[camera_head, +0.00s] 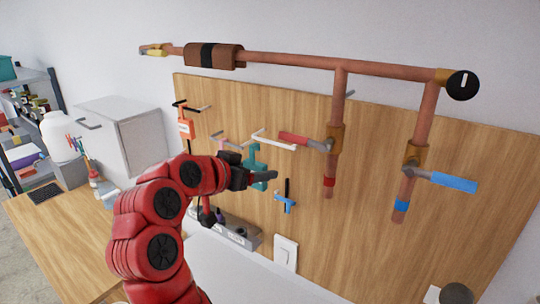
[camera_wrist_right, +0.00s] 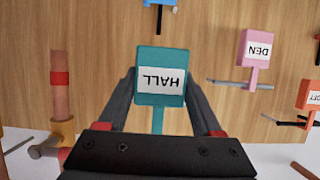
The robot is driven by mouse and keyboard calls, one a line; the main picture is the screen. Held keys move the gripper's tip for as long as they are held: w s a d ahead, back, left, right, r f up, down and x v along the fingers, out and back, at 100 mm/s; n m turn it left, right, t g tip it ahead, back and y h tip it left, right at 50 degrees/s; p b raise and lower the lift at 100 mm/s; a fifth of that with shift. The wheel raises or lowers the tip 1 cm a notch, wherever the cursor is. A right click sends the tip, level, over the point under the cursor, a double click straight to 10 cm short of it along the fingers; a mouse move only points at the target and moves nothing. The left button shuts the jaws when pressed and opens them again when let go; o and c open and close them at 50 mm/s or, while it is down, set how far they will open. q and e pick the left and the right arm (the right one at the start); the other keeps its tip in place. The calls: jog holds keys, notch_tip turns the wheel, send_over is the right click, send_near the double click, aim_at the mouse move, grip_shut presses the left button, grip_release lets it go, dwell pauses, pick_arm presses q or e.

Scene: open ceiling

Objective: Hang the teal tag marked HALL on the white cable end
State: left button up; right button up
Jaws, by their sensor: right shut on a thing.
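The teal HALL tag (camera_wrist_right: 160,60) is between the fingers of my right gripper (camera_wrist_right: 162,100), its label upside down in the right wrist view. In the head view the tag (camera_head: 259,159) stands in front of the wooden board, with my right gripper (camera_head: 262,177) shut on its lower part. The white cable end (camera_head: 273,140) sticks out from the board just above the tag in the head view. I cannot tell whether tag and cable touch. I cannot make the white cable end out in the right wrist view. My left gripper is not in view.
A pink DEN tag (camera_wrist_right: 257,48) hangs at a grey cable end. An orange tag (camera_head: 185,127) and a blue tag (camera_head: 285,203) are at black cable ends. Copper pipes (camera_head: 337,110) with a red-handled valve (camera_head: 303,140) stand close right of the white cable end.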

jog(key=shift+s+a+r, duration=0.1)
jog(key=shift+s+a, duration=0.1)
jog(key=shift+s, duration=0.05)
jog(key=shift+w+d+b, duration=0.45)
jog(key=shift+w+d, duration=0.15)
jog(key=shift+w, duration=0.15)
jog(key=shift+w+d+b, duration=0.25)
jog(key=shift+w+d, duration=0.35)
jog(key=shift+w, duration=0.25)
jog(key=shift+w+d+b, duration=0.3)
jog(key=shift+w+d, duration=0.3)
jog(key=shift+w, duration=0.2)
jog(key=shift+w+d+b, duration=0.25)
jog(key=shift+w+d, duration=0.35)
jog(key=shift+w, duration=0.25)
jog(key=shift+f+b, duration=0.4)
jog(key=shift+f, duration=0.4)
jog(key=o, duration=1.4)
